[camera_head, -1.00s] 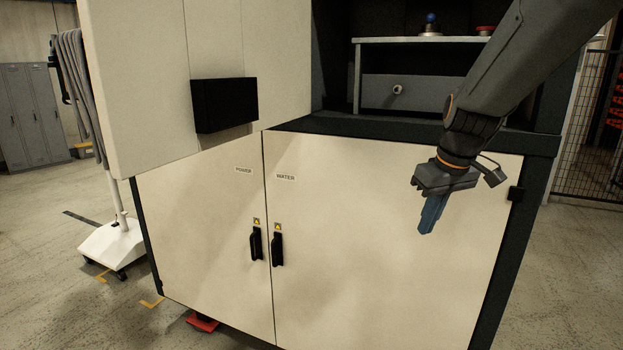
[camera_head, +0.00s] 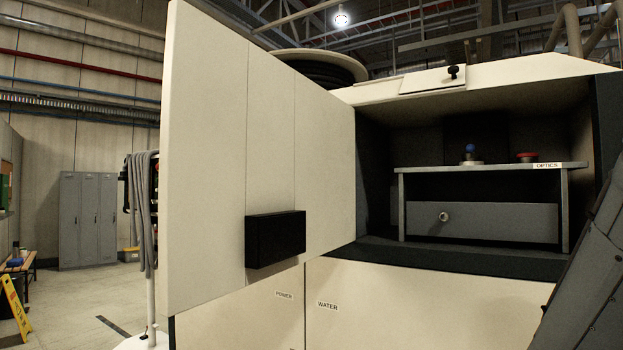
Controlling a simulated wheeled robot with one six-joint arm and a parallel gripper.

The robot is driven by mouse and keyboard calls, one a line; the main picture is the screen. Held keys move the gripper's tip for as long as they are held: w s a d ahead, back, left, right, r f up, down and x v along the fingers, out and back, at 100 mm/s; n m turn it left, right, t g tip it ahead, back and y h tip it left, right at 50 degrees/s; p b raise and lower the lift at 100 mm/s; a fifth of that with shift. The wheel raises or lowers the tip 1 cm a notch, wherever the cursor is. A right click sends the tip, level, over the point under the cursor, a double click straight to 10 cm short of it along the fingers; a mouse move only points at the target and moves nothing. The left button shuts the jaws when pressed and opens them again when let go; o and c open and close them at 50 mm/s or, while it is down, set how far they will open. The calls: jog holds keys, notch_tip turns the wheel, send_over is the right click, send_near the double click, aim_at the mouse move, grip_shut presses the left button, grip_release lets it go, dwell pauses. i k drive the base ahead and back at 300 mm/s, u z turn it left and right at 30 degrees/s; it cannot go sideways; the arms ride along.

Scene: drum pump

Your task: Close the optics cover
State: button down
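A small label reading OPTICS (camera_head: 547,166) is on the front edge of a grey shelf (camera_head: 420,168) inside the open bay of the cream cabinet. A large cream panel (camera_head: 270,120) with a black block-shaped handle (camera_head: 275,239) stands swung open at the bay's left. A small cream plate (camera_head: 425,82) with a black knob (camera_head: 453,72) lies on the sloping top above the bay. No view tells for certain which of these is the optics cover. My gripper is out of view; only a dark arm link shows at the lower right.
A blue-topped knob (camera_head: 470,153) and a red-topped one (camera_head: 526,157) stand on the shelf. Below it is a grey drawer-like front (camera_head: 500,222) with a round knob. Lower doors are labelled POWER and WATER. A stand with grey hoses (camera_head: 143,215) is at left.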

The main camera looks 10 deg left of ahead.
aim_at(257, 158)
jog(key=z, duration=2.3)
jog(key=k, duration=1.65)
jog(key=u, duration=2.05)
jog(key=i, duration=1)
